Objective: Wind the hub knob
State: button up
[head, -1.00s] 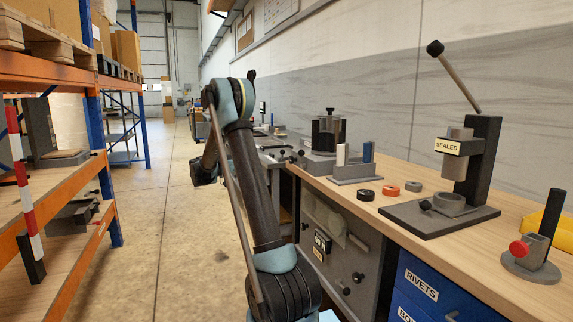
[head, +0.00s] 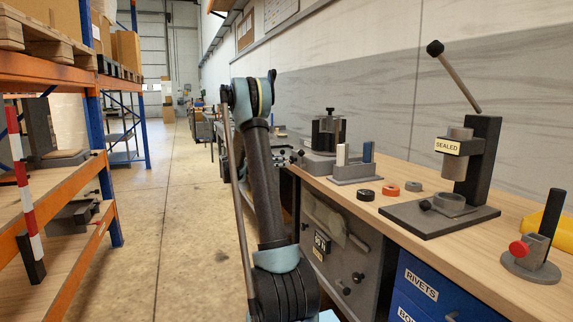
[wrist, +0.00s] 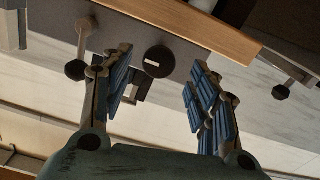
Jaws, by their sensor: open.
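In the wrist view my gripper (wrist: 160,72) is open, with blue-padded fingers apart and nothing between them. A round dark knob (wrist: 158,62) with a pale slot-shaped mark on its face shows beyond the fingertips, roughly between them. It appears to be the hub knob, on a grey panel, and the gripper does not touch it. A dark bracket-like part (wrist: 138,88) is beside it, partly behind the left finger. In the head view my arm points away along the bench, and the gripper and this knob cannot be made out.
In the wrist view a ball-ended lever (wrist: 76,68) is left of the fingers, and another dark knob (wrist: 281,92) is at right. In the head view the wooden bench (head: 400,180) carries a SEALED press (head: 480,160). An orange shelf rack (head: 75,225) stands left; the aisle floor between is clear.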

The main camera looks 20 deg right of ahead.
aim_at(291, 160)
jog(key=shift+w+d, duration=0.1)
jog(key=shift+d, duration=1.5)
jog(key=c, duration=1.1)
